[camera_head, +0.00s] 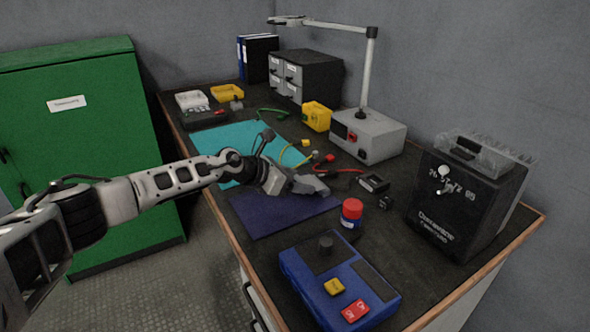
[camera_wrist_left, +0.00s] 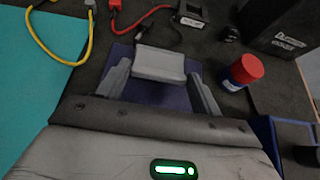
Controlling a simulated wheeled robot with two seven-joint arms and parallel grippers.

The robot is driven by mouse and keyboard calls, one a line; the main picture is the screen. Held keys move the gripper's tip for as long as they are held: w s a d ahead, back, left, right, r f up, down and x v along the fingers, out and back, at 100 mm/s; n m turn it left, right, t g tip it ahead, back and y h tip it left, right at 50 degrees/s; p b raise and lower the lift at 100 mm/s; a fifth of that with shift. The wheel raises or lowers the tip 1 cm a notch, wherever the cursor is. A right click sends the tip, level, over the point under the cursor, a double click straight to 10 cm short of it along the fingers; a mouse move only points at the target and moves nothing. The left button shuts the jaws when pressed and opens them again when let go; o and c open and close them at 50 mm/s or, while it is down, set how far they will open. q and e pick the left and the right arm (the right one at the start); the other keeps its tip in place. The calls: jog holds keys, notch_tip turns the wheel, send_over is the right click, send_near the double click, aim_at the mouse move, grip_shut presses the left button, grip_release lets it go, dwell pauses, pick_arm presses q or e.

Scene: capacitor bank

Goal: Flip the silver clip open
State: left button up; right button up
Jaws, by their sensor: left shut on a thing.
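My left gripper (camera_head: 312,185) reaches in from the left, low over the dark blue mat (camera_head: 262,215). In the left wrist view, its two fingers (camera_wrist_left: 160,85) stand on either side of a pale grey block (camera_wrist_left: 160,64), and it is shut on this block. In the head view the block cannot be told apart from the fingertips. Small silver-white parts (camera_head: 443,173) show on the front of the black capacitor box (camera_head: 450,215), well to the right of the gripper. I cannot tell for sure which piece is the silver clip. My right gripper is not in view.
A red-capped blue jar (camera_head: 351,213) stands right of the gripper. A blue control box (camera_head: 338,285) is in front. Yellow and red leads (camera_head: 345,170), a black meter (camera_head: 373,183) and a grey supply box (camera_head: 368,136) lie behind. A teal mat (camera_head: 235,148) is left.

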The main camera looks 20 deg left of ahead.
aim_at(303, 180)
pick_arm(q)
jog(key=r+p, duration=0.1)
jog(key=p, duration=0.2)
jog(key=shift+w+d+r+g+y, duration=0.1)
jog(key=shift+w+r+g+y, duration=0.05)
jog(key=shift+r+g+y, duration=0.25)
jog(key=shift+w+d+r+g+y+p, duration=0.25)
jog(key=shift+g+p, duration=0.25)
jog(key=shift+p, duration=0.7)
jog(key=shift+w+g+y+p, duration=0.15)
jog(key=shift+g+y+p, duration=0.15)
jog(key=shift+g+y, duration=0.3)
jog(key=shift+w+d+g+y, duration=0.2)
jog(key=shift+g+y, duration=0.05)
jog(key=shift+g, duration=0.15)
jog(key=shift+r+g+b, duration=0.1)
jog(key=shift+g+b, duration=0.2)
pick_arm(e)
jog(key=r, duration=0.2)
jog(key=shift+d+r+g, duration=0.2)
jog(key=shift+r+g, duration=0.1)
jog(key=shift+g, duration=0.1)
pick_arm(q)
jog(key=o, duration=1)
jog(key=shift+r, duration=0.1)
